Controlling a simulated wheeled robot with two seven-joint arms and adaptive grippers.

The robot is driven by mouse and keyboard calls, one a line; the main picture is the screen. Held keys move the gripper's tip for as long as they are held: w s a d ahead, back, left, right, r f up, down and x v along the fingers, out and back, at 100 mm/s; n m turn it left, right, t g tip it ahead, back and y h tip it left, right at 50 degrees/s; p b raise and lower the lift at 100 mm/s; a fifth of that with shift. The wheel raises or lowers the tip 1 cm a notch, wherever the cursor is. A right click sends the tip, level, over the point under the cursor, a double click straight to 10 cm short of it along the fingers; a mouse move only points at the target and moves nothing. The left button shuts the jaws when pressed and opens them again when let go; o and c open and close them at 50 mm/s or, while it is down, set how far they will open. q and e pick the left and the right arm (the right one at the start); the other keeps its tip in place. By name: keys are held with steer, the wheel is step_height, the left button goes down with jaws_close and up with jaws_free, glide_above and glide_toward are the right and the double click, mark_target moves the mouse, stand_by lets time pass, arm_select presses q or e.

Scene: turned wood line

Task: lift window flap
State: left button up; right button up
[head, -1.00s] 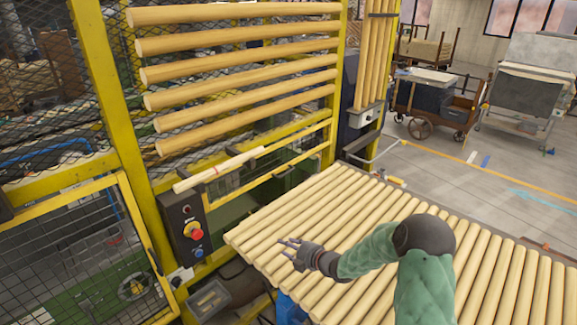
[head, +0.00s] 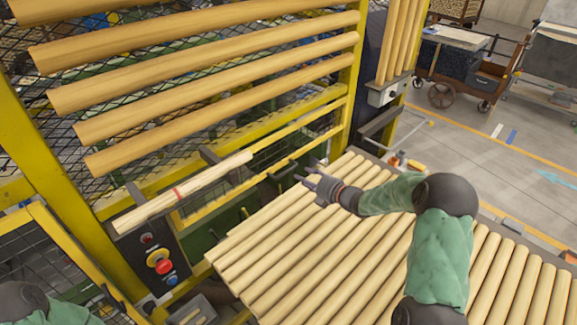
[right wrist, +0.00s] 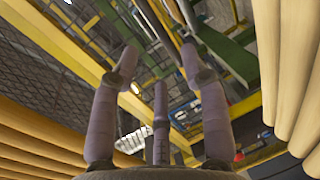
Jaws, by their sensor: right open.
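The window flap appears to be the low yellow frame with mesh (head: 268,158) set in the fence under the horizontal wooden bars; I cannot tell its exact edges. My right gripper (head: 309,176) is open and empty, with its fingers pointing left toward that frame. It is over the far-left end of the slatted bed, and I see no contact with the frame. In the right wrist view, its spread purple-grey fingers (right wrist: 155,88) have nothing between them, with yellow bars and mesh beyond. My left gripper is out of view; only part of my left arm shows at the lower left.
Thick wooden bars (head: 215,70) cross the fence above the frame. The slatted wooden bed (head: 300,255) fills the foreground.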

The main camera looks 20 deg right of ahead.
mark_target(289, 170)
steer(key=x, duration=0.9)
steer(key=shift+w+a+p, duration=0.1)
steer(key=shift+a+p, duration=0.05)
steer(key=shift+p, duration=0.25)
jaws_close()
